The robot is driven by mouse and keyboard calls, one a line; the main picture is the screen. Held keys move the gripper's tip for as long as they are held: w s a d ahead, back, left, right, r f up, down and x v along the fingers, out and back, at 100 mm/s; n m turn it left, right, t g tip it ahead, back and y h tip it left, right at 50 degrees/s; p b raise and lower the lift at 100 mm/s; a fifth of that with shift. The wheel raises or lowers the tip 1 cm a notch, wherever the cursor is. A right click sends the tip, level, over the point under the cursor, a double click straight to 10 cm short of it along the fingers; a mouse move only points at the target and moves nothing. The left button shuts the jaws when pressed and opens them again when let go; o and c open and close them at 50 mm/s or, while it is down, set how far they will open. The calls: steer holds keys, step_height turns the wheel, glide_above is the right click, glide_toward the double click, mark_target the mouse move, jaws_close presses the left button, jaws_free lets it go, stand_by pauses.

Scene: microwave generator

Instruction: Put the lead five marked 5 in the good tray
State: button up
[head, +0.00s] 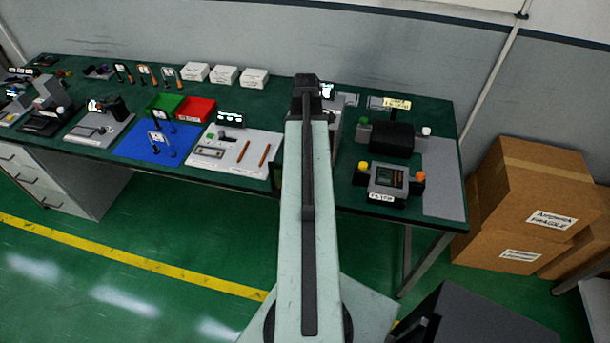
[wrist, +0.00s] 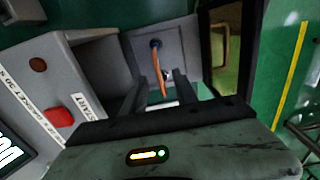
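In the wrist view an orange lead (wrist: 163,72) with a dark blue end stands in a grey recess of a machine. No number shows on it. My gripper (wrist: 162,86) points into this recess, its two dark fingers apart on either side of the lead's lower part; I see no clear contact. In the head view my arm reaches over the bench and hides the gripper tip and most of this machine. A green tray (head: 164,106) and a red tray (head: 195,110) sit side by side on the bench, left of my arm; I cannot read a good mark on either.
The machine has a red button (wrist: 58,117) at left. Several leads stand on the bench at back left, near white boxes (head: 224,76). A blue mat (head: 125,148) and a white panel (head: 258,151) lie in front. A black device (head: 388,138) stands right of my arm.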

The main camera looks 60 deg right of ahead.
steer(key=f+b, duration=0.3)
steer(key=f, duration=0.1)
steer(key=shift+w+f, duration=0.2)
steer(key=shift+r, duration=0.2)
jaws_close()
stand_by(0.9)
